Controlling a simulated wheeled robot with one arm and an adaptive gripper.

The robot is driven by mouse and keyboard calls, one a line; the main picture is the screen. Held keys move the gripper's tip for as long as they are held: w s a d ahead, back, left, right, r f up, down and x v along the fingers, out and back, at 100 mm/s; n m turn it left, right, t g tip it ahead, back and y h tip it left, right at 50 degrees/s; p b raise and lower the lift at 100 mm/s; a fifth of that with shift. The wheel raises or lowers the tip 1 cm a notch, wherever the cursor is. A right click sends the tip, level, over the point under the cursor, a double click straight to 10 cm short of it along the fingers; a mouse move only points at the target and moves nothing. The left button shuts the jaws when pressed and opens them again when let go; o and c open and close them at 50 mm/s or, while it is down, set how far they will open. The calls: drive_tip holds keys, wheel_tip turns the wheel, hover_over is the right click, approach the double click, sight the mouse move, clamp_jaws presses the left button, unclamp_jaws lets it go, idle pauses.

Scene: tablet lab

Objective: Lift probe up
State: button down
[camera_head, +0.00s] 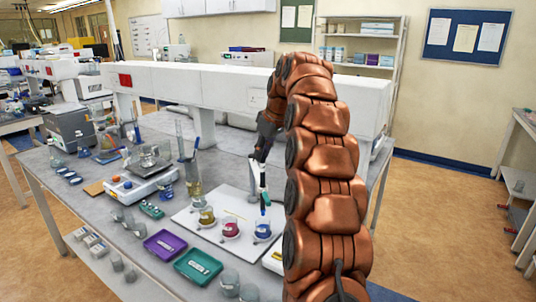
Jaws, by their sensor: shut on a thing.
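The probe (264,197) is a slim upright stick, pale at the top with dark and green parts lower down. My gripper (262,163) is shut on its upper end. The probe's lower end is over or just inside a small glass beaker of blue liquid (263,232); I cannot tell which. A grey upright post (252,182) stands just left of the probe. My copper-coloured arm comes up from the lower right and hides the bench to the right.
Beakers of red (230,229) and yellow (206,217) liquid stand left of the blue one on a white board (199,232). A tall beaker with rods (193,185), a balance (150,157), and purple (164,246) and teal (198,267) trays lie left and in front. A white shelf beam (180,81) runs behind.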

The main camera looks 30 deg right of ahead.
drive_tip(key=shift+w+r, duration=0.1)
drive_tip(key=shift+r, duration=0.25)
drive_tip(key=c, duration=1.2)
unclamp_jaws()
drive_tip(key=shift+o, duration=0.8)
drive_tip(key=shift+f, duration=0.1)
drive_tip(key=s+d+r, duration=0.2)
drive_tip(key=s, duration=0.4)
drive_tip(key=s+d+r, duration=0.2)
drive_tip(key=s, duration=0.5)
drive_tip(key=shift+s+r, duration=0.25)
